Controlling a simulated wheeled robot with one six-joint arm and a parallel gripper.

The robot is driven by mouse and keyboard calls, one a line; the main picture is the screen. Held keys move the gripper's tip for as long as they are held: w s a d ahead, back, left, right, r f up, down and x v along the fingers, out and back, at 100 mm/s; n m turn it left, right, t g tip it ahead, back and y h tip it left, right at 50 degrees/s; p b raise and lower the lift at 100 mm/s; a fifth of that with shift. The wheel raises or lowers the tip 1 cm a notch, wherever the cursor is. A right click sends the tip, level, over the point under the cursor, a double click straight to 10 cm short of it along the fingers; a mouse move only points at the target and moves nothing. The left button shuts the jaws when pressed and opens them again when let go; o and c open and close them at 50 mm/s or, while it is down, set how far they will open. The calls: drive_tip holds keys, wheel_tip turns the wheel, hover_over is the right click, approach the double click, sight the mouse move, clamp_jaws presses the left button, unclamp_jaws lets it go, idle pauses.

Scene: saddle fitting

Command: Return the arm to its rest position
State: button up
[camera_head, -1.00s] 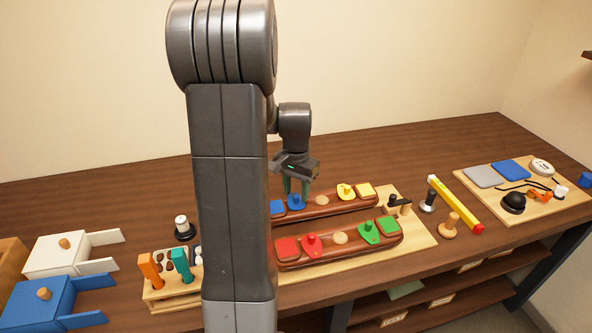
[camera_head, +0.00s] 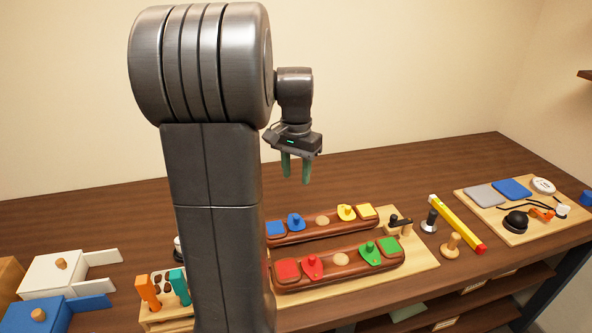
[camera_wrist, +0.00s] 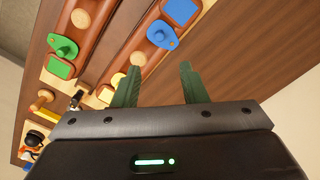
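My gripper (camera_head: 296,170) hangs above the back of the workbench, clear of everything, with its two green fingers apart and nothing between them. In the wrist view the fingers (camera_wrist: 160,88) also stand apart and empty. Below it, two brown wooden bars lie side by side on a light board. The back bar (camera_head: 300,233) carries blue and yellow pieces. The front bar (camera_head: 345,268) carries red and green pieces. My arm hides the left ends of the board and part of the bench.
A white box (camera_head: 50,278) and a blue box (camera_head: 30,318) stand at the left, near a rack (camera_head: 165,318) with orange and teal handles. A yellow bar with a red end (camera_head: 455,222) lies right of the board. A second board (camera_head: 490,225) with small parts is far right.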

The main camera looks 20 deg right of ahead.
sight(297, 216)
wheel_tip(297, 216, down, 14)
drive_tip(key=shift+r, duration=0.1)
idle(0.6)
